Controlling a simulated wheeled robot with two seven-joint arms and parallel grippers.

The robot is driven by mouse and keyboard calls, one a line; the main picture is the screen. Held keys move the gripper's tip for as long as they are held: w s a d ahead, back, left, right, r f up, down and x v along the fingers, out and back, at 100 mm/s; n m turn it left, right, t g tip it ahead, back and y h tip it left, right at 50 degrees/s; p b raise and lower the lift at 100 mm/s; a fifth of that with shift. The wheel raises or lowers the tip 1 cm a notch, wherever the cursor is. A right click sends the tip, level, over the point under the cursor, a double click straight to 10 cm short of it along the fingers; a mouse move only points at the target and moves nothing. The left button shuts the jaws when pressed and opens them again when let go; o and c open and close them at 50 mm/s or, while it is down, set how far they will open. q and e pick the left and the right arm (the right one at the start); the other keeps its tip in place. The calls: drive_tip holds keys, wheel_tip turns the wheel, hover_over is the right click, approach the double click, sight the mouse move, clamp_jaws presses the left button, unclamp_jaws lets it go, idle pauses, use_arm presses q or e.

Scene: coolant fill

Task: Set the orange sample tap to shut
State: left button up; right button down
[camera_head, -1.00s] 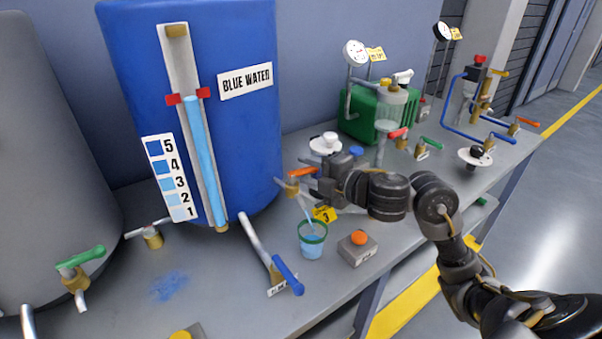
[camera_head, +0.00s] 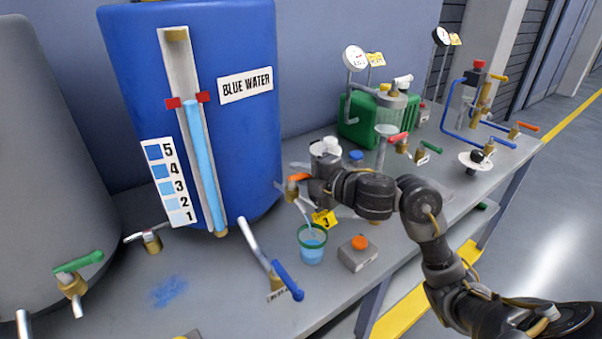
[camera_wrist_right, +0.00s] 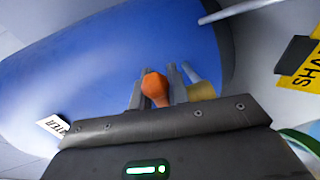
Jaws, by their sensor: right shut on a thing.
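The orange sample tap (camera_head: 299,178) is at the lower right of the blue water tank (camera_head: 245,130), with a brass body (camera_head: 291,190) and a spout pointing down toward a green-rimmed cup (camera_head: 312,252) holding blue liquid. My right gripper (camera_head: 301,177) is at the tap and shut on its orange handle. In the right wrist view the handle's rounded orange end (camera_wrist_right: 155,88) sits between the two grey fingers, with the brass body (camera_wrist_right: 201,91) just to the right. The gripper partly hides the handle in the head view. My left gripper is not in view.
A yellow tag (camera_head: 324,218) stands beside the cup. A grey box with an orange button (camera_head: 358,254) is to its right. A blue-handled tap (camera_head: 287,281) and a green-handled tap (camera_head: 78,263) are nearer the front.

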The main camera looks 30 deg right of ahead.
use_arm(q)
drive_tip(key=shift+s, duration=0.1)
use_arm(e)
drive_tip(key=n+y, duration=0.1)
drive_tip(key=n+g+y, duration=0.1)
drive_tip(key=shift+w+a+y, duration=0.2)
drive_tip(key=shift+w+y, duration=0.05)
drive_tip(key=shift+y, duration=0.05)
drive_tip(key=c, duration=1.3)
unclamp_jaws()
drive_tip(key=shift+c, duration=0.2)
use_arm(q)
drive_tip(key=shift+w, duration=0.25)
